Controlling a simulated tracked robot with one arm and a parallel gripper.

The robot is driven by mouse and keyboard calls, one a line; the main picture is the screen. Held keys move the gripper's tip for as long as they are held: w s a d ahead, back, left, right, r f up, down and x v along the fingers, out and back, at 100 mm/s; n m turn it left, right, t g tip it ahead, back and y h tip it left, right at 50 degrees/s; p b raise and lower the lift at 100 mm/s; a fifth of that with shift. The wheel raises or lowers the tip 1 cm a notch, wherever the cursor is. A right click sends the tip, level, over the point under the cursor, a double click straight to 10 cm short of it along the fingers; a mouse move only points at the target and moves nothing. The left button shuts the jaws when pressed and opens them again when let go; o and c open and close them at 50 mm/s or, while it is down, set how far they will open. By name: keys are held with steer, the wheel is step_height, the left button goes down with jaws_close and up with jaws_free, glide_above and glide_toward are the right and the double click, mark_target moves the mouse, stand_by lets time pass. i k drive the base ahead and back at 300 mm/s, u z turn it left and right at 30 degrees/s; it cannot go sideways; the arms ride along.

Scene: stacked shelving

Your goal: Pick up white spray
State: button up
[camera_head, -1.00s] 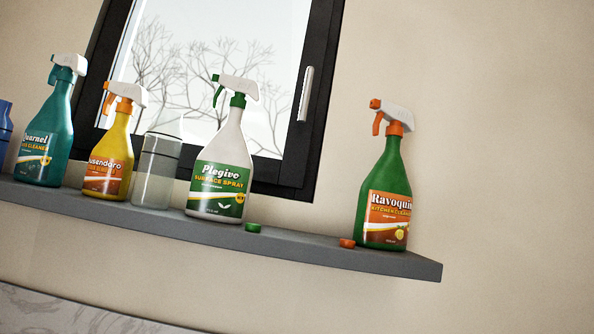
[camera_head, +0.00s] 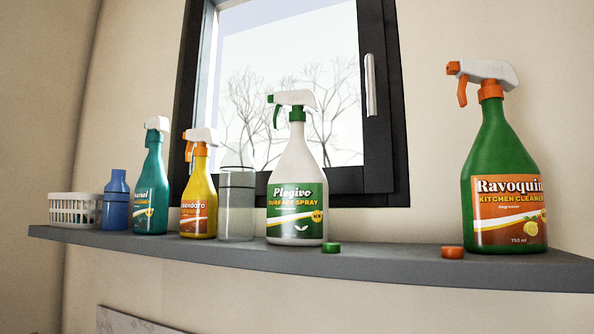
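The white spray bottle (camera_head: 299,170) stands upright on the grey shelf (camera_head: 390,263), near the middle of the view. It has a white body, a green collar and trigger, a white head and a green label reading "Plegivo Surface Spray". A clear bottle with a dark band (camera_head: 237,212) stands close on its left. A small green cap (camera_head: 331,248) lies on the shelf by its lower right side. My gripper is not in view.
Left along the shelf are a yellow spray (camera_head: 199,200), a teal spray (camera_head: 151,190), a blue bottle (camera_head: 116,205) and a white basket (camera_head: 72,210). A green spray (camera_head: 495,150) and orange cap (camera_head: 453,252) are right, with free shelf between. A window (camera_head: 385,188) is behind.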

mark_target(297, 210)
steer(key=u, duration=1.7)
steer(key=k, duration=1.05)
steer(key=z, duration=1.05)
steer(key=i, duration=1)
